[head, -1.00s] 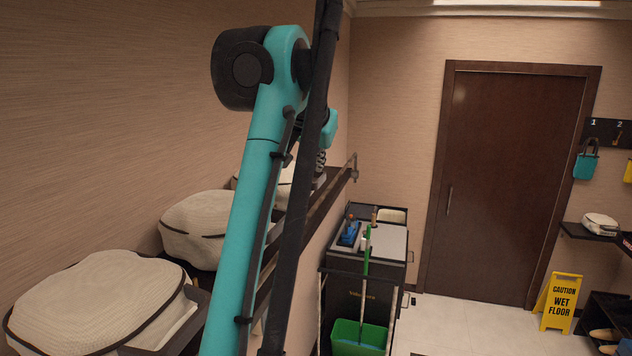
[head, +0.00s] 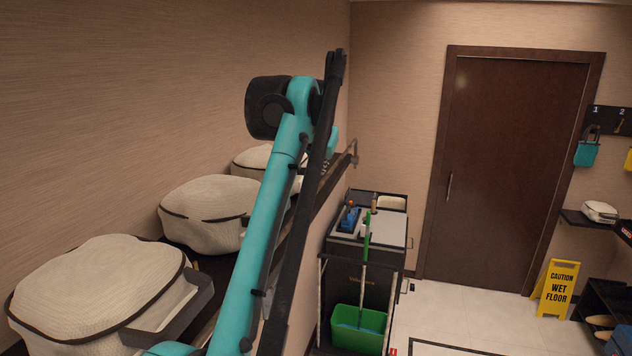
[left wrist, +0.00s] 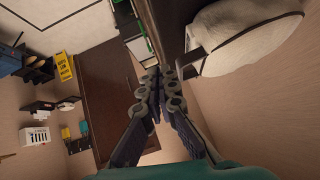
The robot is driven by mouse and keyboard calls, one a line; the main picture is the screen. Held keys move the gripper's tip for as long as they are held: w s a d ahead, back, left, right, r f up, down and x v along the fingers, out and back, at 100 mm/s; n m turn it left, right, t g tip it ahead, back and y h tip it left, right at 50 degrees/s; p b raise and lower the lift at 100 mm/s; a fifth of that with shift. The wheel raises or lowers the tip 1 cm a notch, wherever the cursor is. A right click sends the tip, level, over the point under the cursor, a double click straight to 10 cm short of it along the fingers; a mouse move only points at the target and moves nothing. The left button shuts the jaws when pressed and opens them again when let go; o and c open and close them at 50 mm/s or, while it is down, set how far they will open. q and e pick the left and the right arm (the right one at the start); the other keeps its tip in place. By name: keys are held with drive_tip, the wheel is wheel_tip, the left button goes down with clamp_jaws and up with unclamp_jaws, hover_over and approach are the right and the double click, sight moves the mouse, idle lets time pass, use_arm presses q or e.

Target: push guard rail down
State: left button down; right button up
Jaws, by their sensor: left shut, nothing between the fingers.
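The guard rail (head: 337,183) is a long dark bar running along the front of the wall shelf, with a small metal bracket (head: 354,153) at its far end. My left arm crosses in front of much of it in the head view. In the left wrist view my left gripper (left wrist: 156,76) is shut and empty, beside a dark shelf edge or rail (left wrist: 172,40). I cannot tell whether the fingertips touch it. In the head view this gripper is mostly hidden behind my arm. My right gripper is not in view.
Several beige padded bags (head: 208,212) sit along the shelf. A housekeeping cart (head: 365,235) with a green bucket (head: 358,330) stands below the shelf's far end. A brown door (head: 505,170) and a yellow wet-floor sign (head: 556,288) are beyond. The tiled floor there is partly clear.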

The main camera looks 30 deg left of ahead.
sight(317, 188)
use_arm(q)
drive_tip(key=f, duration=0.3)
drive_tip(key=shift+s+a+f, duration=0.3)
drive_tip(key=shift+w, duration=0.1)
drive_tip(key=shift+w+f, duration=0.1)
drive_tip(key=shift+f+b, duration=0.3)
drive_tip(key=shift+f, duration=0.1)
wheel_tip(317, 188, down, 4)
drive_tip(key=shift+b, duration=1.15)
